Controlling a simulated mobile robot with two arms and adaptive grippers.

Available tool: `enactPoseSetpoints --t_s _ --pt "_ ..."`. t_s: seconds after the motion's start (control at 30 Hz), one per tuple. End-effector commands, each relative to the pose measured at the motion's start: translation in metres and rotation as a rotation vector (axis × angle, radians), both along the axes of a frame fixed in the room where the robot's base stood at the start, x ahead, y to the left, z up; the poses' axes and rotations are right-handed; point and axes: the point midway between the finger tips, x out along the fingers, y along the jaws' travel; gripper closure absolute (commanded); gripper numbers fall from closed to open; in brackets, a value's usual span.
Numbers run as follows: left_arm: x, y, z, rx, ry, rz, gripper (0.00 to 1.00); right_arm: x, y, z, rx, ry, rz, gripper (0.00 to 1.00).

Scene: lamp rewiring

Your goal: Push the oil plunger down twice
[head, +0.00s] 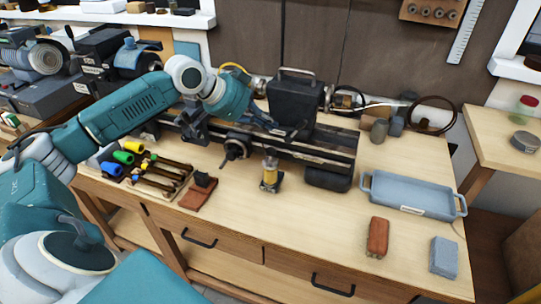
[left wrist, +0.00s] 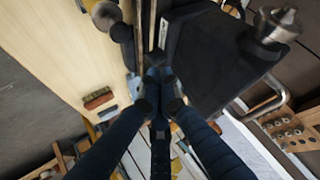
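A small oiler with a yellow, amber-looking body (head: 269,171) stands upright on a dark base at the front of the lathe (head: 320,148). Its top is pale, and a separate plunger is too small to make out. What looks like its round yellowish top shows at the upper left of the left wrist view (left wrist: 104,14). My left gripper (head: 290,133) is above the lathe bed beside the black box-shaped housing (head: 295,100), behind the oiler and apart from it. In the left wrist view its fingertips (left wrist: 159,75) are together with nothing visible between them. My right gripper is out of view.
A tool tray (head: 150,182) with coloured-handled tools lies left of the oiler, near a brown pad (head: 198,194). A blue-grey tray (head: 412,192), a red-brown brush (head: 377,238) and a blue block (head: 444,257) lie right. The bench front between is clear.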

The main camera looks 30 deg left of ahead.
Motion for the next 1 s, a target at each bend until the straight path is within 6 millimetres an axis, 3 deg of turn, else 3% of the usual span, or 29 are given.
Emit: enactPoseSetpoints --t_s 0.03,0.23,0.5,1.0 --pt "0.0 0.0 -0.015 0.0 0.0 0.0 1.0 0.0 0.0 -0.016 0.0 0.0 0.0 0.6" --pt "0.0 0.0 -0.043 0.001 0.001 0.0 1.0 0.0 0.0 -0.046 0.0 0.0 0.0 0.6" --pt "0.0 0.0 -0.06 0.0 0.001 0.001 1.0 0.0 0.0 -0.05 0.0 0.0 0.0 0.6" --pt "0.0 0.0 -0.06 0.0 0.0 0.0 1.0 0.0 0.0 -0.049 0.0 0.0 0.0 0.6"
